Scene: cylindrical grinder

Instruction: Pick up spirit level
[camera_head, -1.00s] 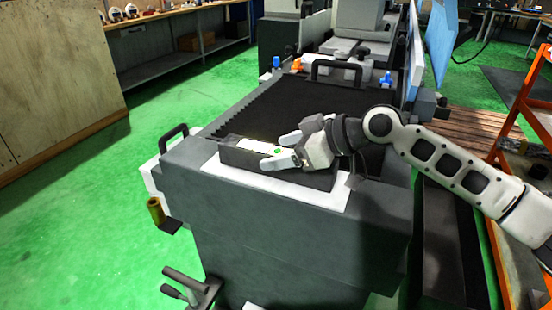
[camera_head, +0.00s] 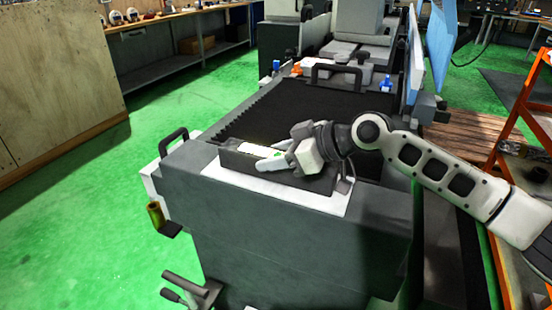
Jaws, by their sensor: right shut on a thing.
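The spirit level (camera_head: 288,179) is a long dark bar with a pale strip and a small green spot on top. It lies on a white sheet on the near end of the grinder. My right gripper (camera_head: 273,156) reaches in from the right, with its pale fingers shut on the level near its middle. The fingers and the gripper body hide part of the level's top and right end. The level looks to rest on the sheet; I cannot make out any gap beneath it. My left gripper is not in view.
The grinder (camera_head: 290,240) has a black bellows cover (camera_head: 300,108) behind the level and a black handle (camera_head: 173,140) at its left corner. An orange frame (camera_head: 510,130) stands at the right. Green floor (camera_head: 70,220) is clear on the left.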

